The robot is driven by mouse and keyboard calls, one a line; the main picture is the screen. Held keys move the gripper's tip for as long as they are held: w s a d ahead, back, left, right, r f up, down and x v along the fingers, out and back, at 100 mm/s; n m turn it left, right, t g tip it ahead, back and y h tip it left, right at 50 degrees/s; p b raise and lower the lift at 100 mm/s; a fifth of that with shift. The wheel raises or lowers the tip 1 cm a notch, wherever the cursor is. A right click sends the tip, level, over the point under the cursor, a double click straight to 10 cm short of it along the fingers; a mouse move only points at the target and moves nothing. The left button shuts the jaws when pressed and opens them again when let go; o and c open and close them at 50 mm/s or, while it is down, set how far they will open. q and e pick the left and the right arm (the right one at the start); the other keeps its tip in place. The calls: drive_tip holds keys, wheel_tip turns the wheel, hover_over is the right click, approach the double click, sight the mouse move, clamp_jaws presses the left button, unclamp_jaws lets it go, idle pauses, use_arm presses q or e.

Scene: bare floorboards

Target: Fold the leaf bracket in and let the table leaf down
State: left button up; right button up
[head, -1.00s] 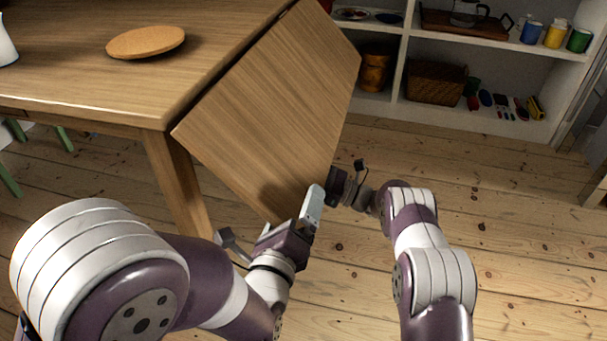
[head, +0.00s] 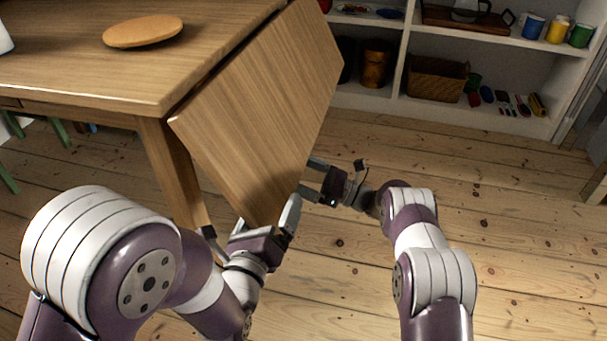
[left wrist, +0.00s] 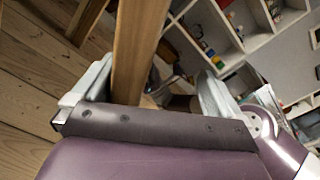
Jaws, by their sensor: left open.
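The wooden table leaf (head: 262,105) slopes steeply down from the edge of the table (head: 75,75). My left gripper (head: 250,224) is open at the leaf's lower edge, one finger on each side of it. In the left wrist view the leaf's edge (left wrist: 138,45) runs between the spread fingers of this gripper (left wrist: 152,90); I cannot tell whether either finger touches it. My right gripper (head: 312,178) is open and empty beside the leaf's lower right edge. The leaf bracket is not visible; the leaf hides the space beneath it.
A table leg (head: 172,170) stands left of the leaf. White shelves (head: 480,60) with a basket (head: 436,79), mugs and small items stand at the back. The floorboards (head: 450,160) on the right are clear.

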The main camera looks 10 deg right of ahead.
sight(244, 220)
use_arm(q)
drive_tip(key=shift+w+a+f, duration=0.1)
drive_tip(key=shift+a+f, duration=0.1)
drive_tip(key=a+f+m, duration=0.1)
drive_tip(key=w+a+f+m+b, duration=0.1)
drive_tip(key=a, duration=0.1)
drive_tip(key=shift+w+b, duration=0.2)
drive_tip(key=shift+b, duration=0.1)
drive_tip(key=shift+w+a+f+m, duration=0.25)
drive_tip(key=shift+a+f+m, duration=0.15)
drive_tip(key=shift+a, duration=0.2)
drive_tip(key=shift+w+a+b, duration=0.1)
drive_tip(key=shift+a+b, duration=0.1)
drive_tip(key=shift+b, duration=0.15)
drive_tip(key=a, duration=0.1)
drive_tip(key=w+a+f+m+b, duration=0.1)
drive_tip(key=w+a+m, duration=0.1)
drive_tip(key=a, duration=0.1)
drive_tip(key=shift+a+f+b, duration=0.1)
drive_tip(key=shift+f+b, duration=0.1)
drive_tip(key=shift+b, duration=0.15)
drive_tip(key=shift+s, duration=0.1)
